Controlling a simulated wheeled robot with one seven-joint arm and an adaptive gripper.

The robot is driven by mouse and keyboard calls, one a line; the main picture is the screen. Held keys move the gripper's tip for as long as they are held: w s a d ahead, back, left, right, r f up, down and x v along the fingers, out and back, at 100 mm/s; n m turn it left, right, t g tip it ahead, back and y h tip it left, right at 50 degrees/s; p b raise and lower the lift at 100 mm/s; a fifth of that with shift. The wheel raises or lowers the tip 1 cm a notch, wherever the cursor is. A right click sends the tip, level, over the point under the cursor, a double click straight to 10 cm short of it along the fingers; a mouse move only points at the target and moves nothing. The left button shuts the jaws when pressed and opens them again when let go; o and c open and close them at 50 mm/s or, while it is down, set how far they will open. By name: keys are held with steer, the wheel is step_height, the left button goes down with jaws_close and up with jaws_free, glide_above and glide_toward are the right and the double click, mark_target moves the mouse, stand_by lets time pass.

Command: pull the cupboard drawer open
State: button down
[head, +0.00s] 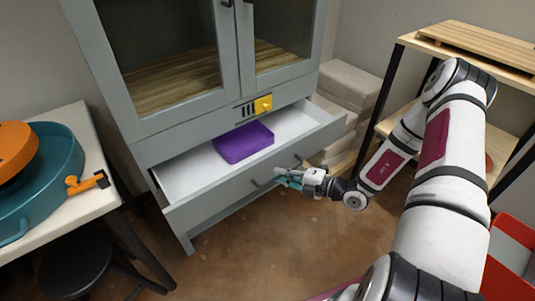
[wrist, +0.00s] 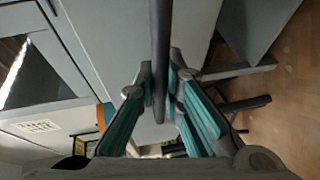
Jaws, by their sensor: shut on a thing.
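The grey cupboard (head: 148,147) stands ahead with its drawer (head: 240,188) pulled well out below the glass doors. The drawer's white inside shows, and a purple box (head: 244,142) lies in it. A dark bar handle (head: 258,184) is on the drawer front; it also shows in the wrist view as a dark bar (wrist: 160,50). My gripper (head: 279,175) is at this handle, with its teal-padded fingers (wrist: 160,88) on both sides of the bar, shut on it. The fingers hide part of the handle in the head view.
A white table (head: 92,165) with a teal basin (head: 58,160) stands at left, a black stool (head: 75,262) below it. A shelf rack (head: 400,75) and stacked pale blocks (head: 350,85) are at right. A red crate (head: 500,285) is at lower right. Brown floor before the drawer is clear.

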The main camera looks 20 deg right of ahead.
steer(key=s+d+p, duration=0.2)
steer(key=s+d, duration=0.1)
steer(key=s, duration=0.7)
steer(key=shift+s+d+p, duration=0.25)
steer(key=shift+s+p, duration=0.05)
steer(key=shift+p, duration=0.05)
steer(key=c, duration=1.7)
jaws_free()
steer(key=v, duration=1.2)
